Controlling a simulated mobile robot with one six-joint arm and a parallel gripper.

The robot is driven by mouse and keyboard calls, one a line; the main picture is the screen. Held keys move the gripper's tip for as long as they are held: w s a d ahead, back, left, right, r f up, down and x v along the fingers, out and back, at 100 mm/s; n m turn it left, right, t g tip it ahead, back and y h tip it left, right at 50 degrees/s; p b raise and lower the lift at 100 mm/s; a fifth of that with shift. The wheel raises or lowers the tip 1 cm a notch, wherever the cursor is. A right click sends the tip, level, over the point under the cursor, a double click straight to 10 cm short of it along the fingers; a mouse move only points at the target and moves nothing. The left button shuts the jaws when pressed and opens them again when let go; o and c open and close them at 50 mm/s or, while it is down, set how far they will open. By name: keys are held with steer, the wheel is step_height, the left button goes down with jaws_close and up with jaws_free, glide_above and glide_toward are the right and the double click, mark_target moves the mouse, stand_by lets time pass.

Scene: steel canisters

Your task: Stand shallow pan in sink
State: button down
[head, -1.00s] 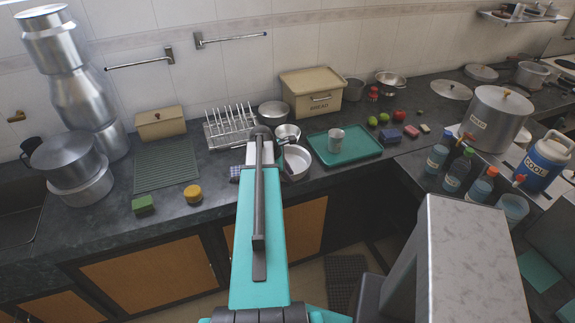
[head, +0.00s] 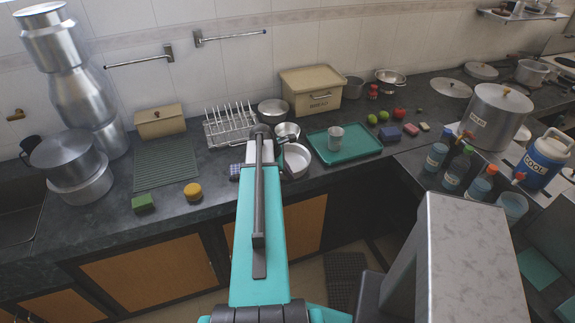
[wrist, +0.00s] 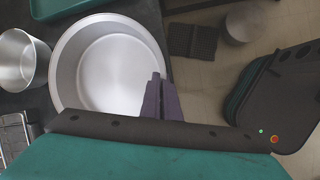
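The shallow pan (head: 297,159) is a round, wide silver pan, upright near the front edge of the dark counter, just right of my gripper. It fills the upper left of the wrist view (wrist: 105,65), empty inside. My gripper (wrist: 158,77) has its dark fingers close together at the pan's near right rim, with the rim between them. In the head view my arm hides the fingers. I cannot tell whether the pan touches the counter. The sink (head: 18,212) is a dark basin at the far left, partly out of frame.
Stacked pots (head: 75,180) stand beside the sink. A ribbed green mat (head: 165,165), a green sponge (head: 143,203) and a yellow round item (head: 192,191) lie between sink and arm. A dish rack (head: 230,130) is behind. A green tray (head: 360,150) with a cup stands right of the pan.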

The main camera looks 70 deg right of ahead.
steer(key=shift+r, duration=0.15)
steer(key=shift+r+b, duration=1.55)
steer(key=shift+r, duration=3.3)
